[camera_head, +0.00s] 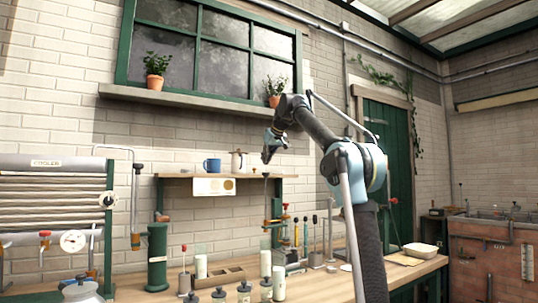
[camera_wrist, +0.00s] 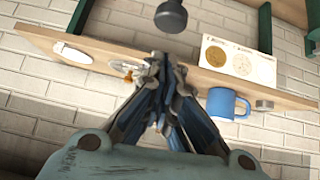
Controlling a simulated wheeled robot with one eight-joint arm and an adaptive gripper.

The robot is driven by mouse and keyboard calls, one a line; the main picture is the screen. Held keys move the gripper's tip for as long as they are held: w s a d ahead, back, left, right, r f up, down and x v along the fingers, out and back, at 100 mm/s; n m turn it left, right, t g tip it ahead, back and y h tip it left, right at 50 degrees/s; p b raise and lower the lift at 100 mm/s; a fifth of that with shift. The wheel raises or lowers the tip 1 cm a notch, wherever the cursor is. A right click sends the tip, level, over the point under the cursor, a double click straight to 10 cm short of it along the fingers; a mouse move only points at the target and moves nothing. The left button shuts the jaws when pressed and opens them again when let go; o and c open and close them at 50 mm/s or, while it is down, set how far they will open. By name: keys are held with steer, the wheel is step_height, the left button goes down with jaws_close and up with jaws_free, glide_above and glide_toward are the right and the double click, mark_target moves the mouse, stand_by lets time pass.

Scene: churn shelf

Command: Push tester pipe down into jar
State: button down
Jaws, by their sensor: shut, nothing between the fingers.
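My gripper (camera_head: 266,155) is shut and empty, in the air in front of the brick wall near the right part of the wall shelf. In the wrist view its fingertips (camera_wrist: 160,64) are together. A dark round knob (camera_head: 266,175), which looks like the top of the tester pipe, stands just below the gripper on a thin upright rod. In the wrist view the knob (camera_wrist: 171,16) is beyond the fingertips, apart from them. A pale upright cylinder (camera_head: 265,264), possibly the jar, stands on the bench below. I cannot tell where the rod enters it.
The wall shelf (camera_head: 172,175) behind holds a blue mug (camera_head: 212,165) and a pot (camera_head: 238,162). The wooden bench (camera_head: 140,291) carries several weights, a wooden tray (camera_head: 222,276) and a green cylinder (camera_head: 157,257). A potted plant (camera_head: 275,90) stands on the sill close to my arm.

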steer(key=shift+s+d+f, duration=0.1)
steer(key=shift+s+f, duration=0.05)
steer(key=shift+f, duration=1.4)
